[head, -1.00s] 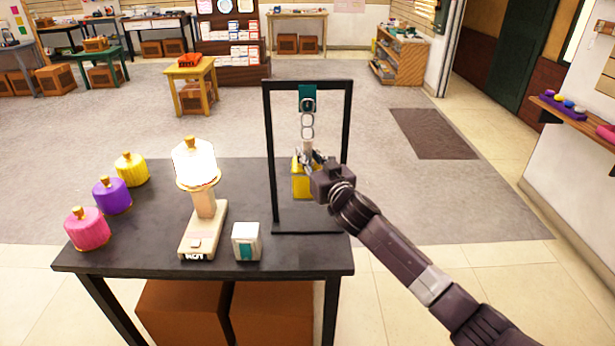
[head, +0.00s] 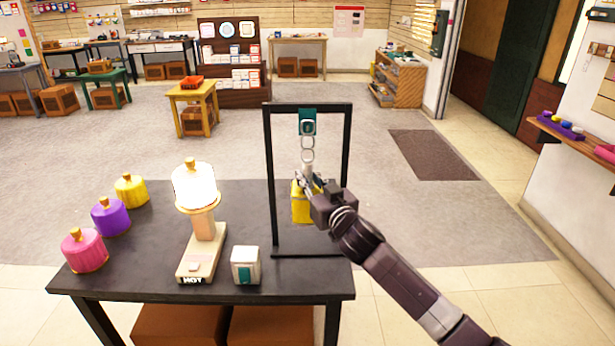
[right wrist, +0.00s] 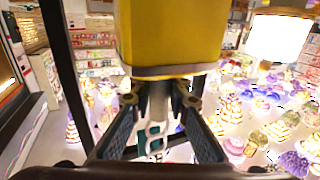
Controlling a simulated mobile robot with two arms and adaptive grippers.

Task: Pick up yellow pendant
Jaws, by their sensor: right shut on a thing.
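The yellow pendant (head: 302,207) hangs inside a black frame (head: 267,170) near the table's right end. A chain (head: 307,150) runs up from its pale neck to a teal block (head: 307,122) on the frame's top bar. My right gripper (head: 311,187) reaches in from the right and is at the pendant's neck, partly hiding its right side. In the right wrist view the pendant's yellow body (right wrist: 170,35) fills the top, with the fingers (right wrist: 160,105) shut about the pale neck just beyond its grey rim. My left gripper is not in view.
The dark table (head: 140,265) holds a glowing lamp (head: 198,187) marked HOT, a white box with a teal face (head: 246,265), and pink (head: 84,250), purple (head: 110,217) and yellow-gold (head: 131,190) shades. Open floor lies beyond the table and at right.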

